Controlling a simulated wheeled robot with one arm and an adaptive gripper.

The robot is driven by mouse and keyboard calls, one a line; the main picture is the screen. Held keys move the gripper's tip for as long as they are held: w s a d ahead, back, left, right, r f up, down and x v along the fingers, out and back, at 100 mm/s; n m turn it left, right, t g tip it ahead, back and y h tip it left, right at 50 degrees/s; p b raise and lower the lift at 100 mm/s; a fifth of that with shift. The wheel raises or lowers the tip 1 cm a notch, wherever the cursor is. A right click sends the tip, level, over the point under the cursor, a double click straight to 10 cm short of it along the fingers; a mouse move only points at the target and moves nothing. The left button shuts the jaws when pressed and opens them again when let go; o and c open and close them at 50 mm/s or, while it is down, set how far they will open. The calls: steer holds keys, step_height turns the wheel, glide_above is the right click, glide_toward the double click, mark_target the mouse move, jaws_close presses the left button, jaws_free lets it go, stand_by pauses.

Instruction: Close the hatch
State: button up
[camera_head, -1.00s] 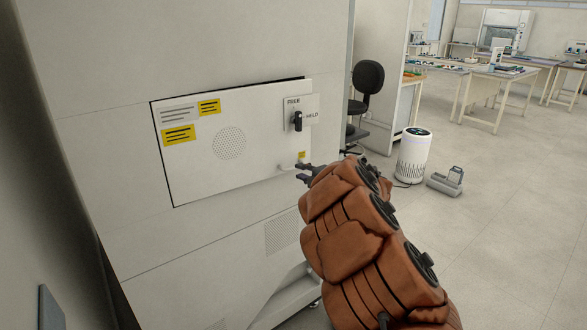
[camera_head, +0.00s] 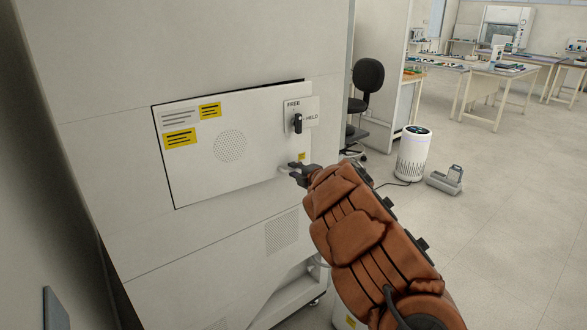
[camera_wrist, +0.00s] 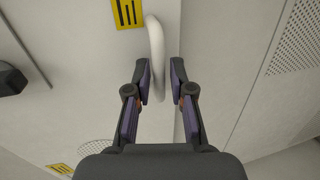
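The hatch (camera_head: 190,172) is a pale panel with yellow labels and a round vent, set in a large white cabinet. A dark gap shows along its top and left edges. A black knob (camera_head: 298,123) sits at its upper right, between the words FREE and HELD. The hatch's white curved handle (camera_wrist: 157,60) is at its lower right. My gripper (camera_head: 296,170) is at this handle. In the wrist view, my gripper (camera_wrist: 160,68) is open, with the handle between its fingers, nearer the left one. I cannot tell whether a finger touches it.
A vented panel (camera_head: 282,232) is below the hatch. A black chair (camera_head: 367,78), a white cylindrical device (camera_head: 413,152) and a grey device (camera_head: 445,180) stand to the right of the cabinet. Open floor lies at the right.

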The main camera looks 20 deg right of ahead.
steer(key=shift+w+a, duration=0.1)
steer(key=shift+w, duration=0.45)
jaws_close()
